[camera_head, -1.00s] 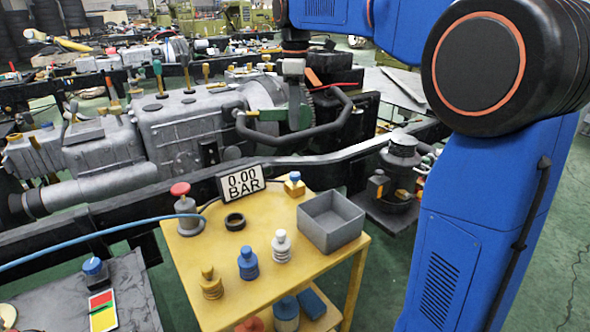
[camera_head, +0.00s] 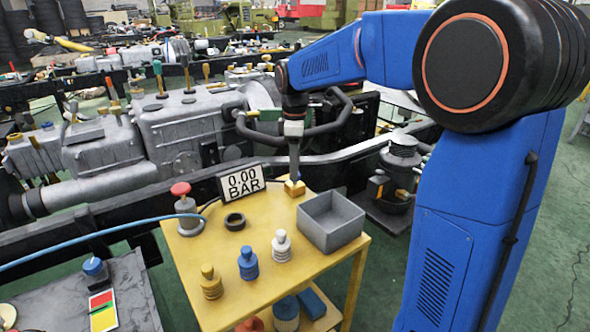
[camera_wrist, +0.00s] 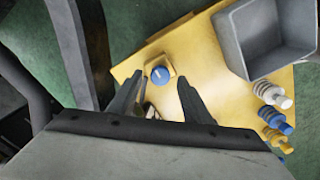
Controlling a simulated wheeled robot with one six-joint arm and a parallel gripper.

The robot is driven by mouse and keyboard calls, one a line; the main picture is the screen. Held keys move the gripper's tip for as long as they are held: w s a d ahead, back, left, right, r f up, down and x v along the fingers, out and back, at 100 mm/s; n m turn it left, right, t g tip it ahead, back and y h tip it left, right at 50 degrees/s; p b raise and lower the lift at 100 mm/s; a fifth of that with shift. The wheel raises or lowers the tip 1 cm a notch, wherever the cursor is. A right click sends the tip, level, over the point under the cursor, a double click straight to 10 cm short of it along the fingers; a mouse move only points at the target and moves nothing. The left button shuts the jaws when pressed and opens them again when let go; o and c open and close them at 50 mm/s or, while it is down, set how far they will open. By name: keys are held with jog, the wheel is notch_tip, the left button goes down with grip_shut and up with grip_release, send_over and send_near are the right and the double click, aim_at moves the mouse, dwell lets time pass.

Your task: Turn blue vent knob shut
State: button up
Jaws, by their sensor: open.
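The blue vent knob (camera_wrist: 160,75) is a small round blue cap with a pale line across it, on a yellow block (camera_head: 294,188) at the far corner of the yellow table. In the head view my gripper (camera_head: 295,174) points down right over that block and covers the knob. In the wrist view my two fingers are open and spread, with the knob between and slightly beyond the tips. Nothing is held. I cannot tell whether the fingers touch the knob or how high they are above it.
A grey open bin (camera_head: 331,222) stands close beside the block. A gauge sign (camera_head: 241,182) reads 0.00 BAR. A red-topped fitting (camera_head: 185,210), black ring (camera_head: 235,221) and yellow, blue (camera_head: 248,263) and white plugs stand on the table (camera_head: 205,245). A dark chassis rail runs behind.

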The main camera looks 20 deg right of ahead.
jog(key=shift+f, duration=0.85)
jog(key=c, duration=1.1)
